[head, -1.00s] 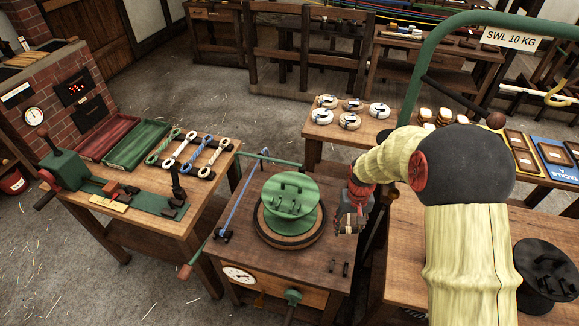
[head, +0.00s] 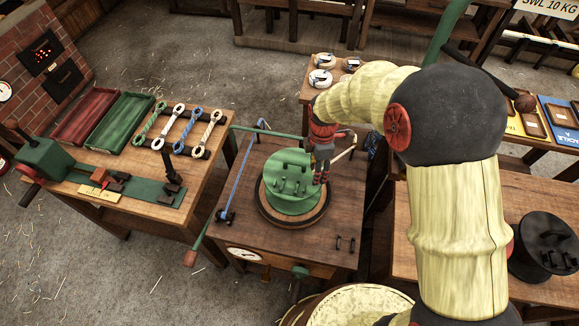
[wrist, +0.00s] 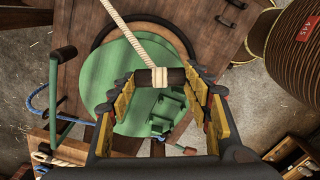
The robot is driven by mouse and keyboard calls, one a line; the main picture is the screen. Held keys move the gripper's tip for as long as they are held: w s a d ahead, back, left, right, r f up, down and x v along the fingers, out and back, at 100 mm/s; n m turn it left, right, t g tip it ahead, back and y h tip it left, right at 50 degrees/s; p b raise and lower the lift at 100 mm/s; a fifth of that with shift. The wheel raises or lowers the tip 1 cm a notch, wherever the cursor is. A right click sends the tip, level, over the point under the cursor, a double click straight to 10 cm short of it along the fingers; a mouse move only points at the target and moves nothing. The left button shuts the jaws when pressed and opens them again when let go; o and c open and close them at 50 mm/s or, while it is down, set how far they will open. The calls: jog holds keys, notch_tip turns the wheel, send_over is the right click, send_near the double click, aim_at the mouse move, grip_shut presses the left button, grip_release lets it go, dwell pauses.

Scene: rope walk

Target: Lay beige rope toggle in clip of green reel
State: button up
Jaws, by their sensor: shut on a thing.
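The green reel (head: 288,190) stands on a round wooden base on the middle table, with upright green clip blocks on its top face. In the wrist view the reel (wrist: 120,95) lies below my gripper, and its clip blocks (wrist: 168,108) show just below the toggle. My gripper (head: 321,172) is over the right part of the reel. In the wrist view my gripper (wrist: 160,80) is shut on the toggle (wrist: 174,76), a dark bar with beige rope (wrist: 140,40) wound round its middle. The rope runs up and left. I cannot tell whether the toggle touches the clip.
A blue rope and green arm (head: 240,170) stand at the table's left. A black handle (head: 345,243) is on its right front. The left bench holds red and green trays (head: 122,122) and several looped ropes (head: 187,128). A black reel (head: 545,245) is at right.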

jog(key=s+a+r+n+p, duration=0.1)
jog(key=s+a+r+n, duration=0.2)
jog(key=a+n, duration=0.5)
jog(key=n, duration=0.5)
jog(key=shift+s+a+r, duration=0.25)
jog(key=shift+s+r, duration=0.05)
jog(key=shift+f, duration=0.1)
jog(key=shift+f+b, duration=1.4)
jog(key=shift+f, duration=1.5)
jog(key=shift+f, duration=0.4)
jog(key=o, duration=1)
jog(key=shift+r, duration=0.1)
